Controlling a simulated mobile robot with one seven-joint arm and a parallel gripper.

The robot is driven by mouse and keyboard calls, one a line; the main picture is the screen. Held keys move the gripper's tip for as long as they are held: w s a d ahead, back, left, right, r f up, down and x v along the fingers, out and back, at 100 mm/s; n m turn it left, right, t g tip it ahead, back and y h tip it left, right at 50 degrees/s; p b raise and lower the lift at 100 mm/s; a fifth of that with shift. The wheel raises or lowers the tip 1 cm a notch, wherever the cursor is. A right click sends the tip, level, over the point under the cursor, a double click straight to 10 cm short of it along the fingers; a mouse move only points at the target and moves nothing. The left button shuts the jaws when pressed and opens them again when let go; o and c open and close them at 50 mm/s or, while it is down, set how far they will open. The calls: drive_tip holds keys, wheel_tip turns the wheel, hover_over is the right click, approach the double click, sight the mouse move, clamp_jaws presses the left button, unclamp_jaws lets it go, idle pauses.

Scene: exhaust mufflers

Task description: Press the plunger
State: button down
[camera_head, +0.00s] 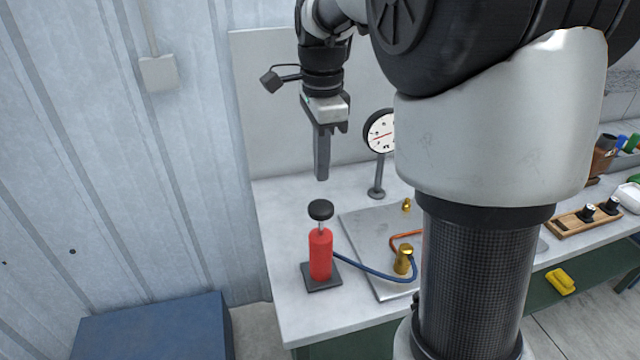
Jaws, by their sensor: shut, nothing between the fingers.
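A red pump cylinder (320,256) stands upright on a dark square base near the left end of the workbench. Its plunger (320,210) has a round black knob on a thin metal rod, and the rod shows above the red body. My gripper (321,176) is shut and empty, pointing straight down. In the picture its fingertips are just above the knob, with a small gap; I cannot tell how far apart they are in depth.
A blue hose (372,270) runs from the pump to a brass fitting (403,260) on a metal plate (365,238). A dial gauge (379,132) stands behind. A wooden tray (583,218) is at right. My arm hides the bench's middle. A blue box (150,330) is at lower left.

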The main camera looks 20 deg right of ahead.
drive_tip(key=shift+r, duration=1)
wheel_tip(320, 180, up, 5)
hover_over(320, 206)
drive_tip(key=shift+r+b, duration=0.15)
drive_tip(key=shift+b, duration=0.2)
wheel_tip(320, 206, down, 14)
drive_tip(key=shift+f+b, duration=0.1)
drive_tip(key=shift+b, duration=0.75)
